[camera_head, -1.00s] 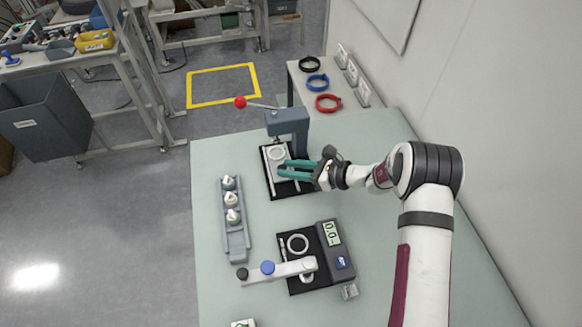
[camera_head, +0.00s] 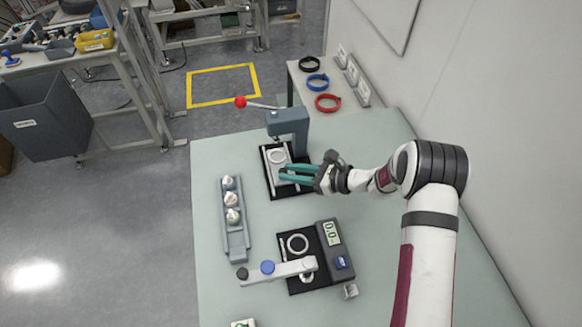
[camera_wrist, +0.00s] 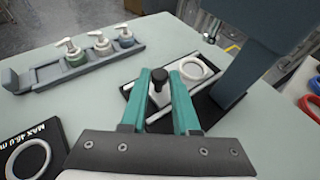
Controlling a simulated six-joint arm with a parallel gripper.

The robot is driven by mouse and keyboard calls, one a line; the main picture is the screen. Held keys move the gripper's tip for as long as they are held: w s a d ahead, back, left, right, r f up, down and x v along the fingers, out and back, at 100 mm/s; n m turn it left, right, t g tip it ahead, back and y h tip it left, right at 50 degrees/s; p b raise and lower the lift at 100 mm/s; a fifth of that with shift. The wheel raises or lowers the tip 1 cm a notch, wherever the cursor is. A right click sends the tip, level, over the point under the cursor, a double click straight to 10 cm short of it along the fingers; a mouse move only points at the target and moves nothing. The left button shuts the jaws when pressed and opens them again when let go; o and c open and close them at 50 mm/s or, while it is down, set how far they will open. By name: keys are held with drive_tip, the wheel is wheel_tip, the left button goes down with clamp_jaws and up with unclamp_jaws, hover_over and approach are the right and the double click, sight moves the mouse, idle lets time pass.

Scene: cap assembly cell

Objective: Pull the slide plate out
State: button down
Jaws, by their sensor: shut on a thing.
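The slide plate (camera_head: 277,157) is light-coloured with a round ring seat and lies on a black base under the grey press. It also shows in the wrist view (camera_wrist: 192,70), its ring beyond my fingers. A black knob (camera_wrist: 158,84) stands at the plate's near end. My gripper (camera_head: 284,173) has teal fingers and reaches in from the right, low over the plate. In the wrist view, my gripper (camera_wrist: 160,76) is shut on the knob, with one finger on each side of it. The fingers hide part of the plate.
The press (camera_head: 288,125) rises close behind my fingers, with a red-tipped lever (camera_head: 241,102). A grey rack (camera_head: 237,240) with several white pump caps stands left. A measuring device (camera_head: 333,240) stands in front. The table is clear between them.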

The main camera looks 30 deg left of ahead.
drive_tip(key=s+d, duration=0.5)
drive_tip(key=shift+s+d, duration=0.25)
drive_tip(key=shift+d, duration=0.05)
drive_tip(key=c, duration=0.7)
unclamp_jaws()
drive_tip(key=shift+o, duration=0.2)
drive_tip(key=shift+w+d+r, duration=0.15)
drive_tip(key=shift+d, duration=0.2)
drive_tip(key=v, duration=1.5)
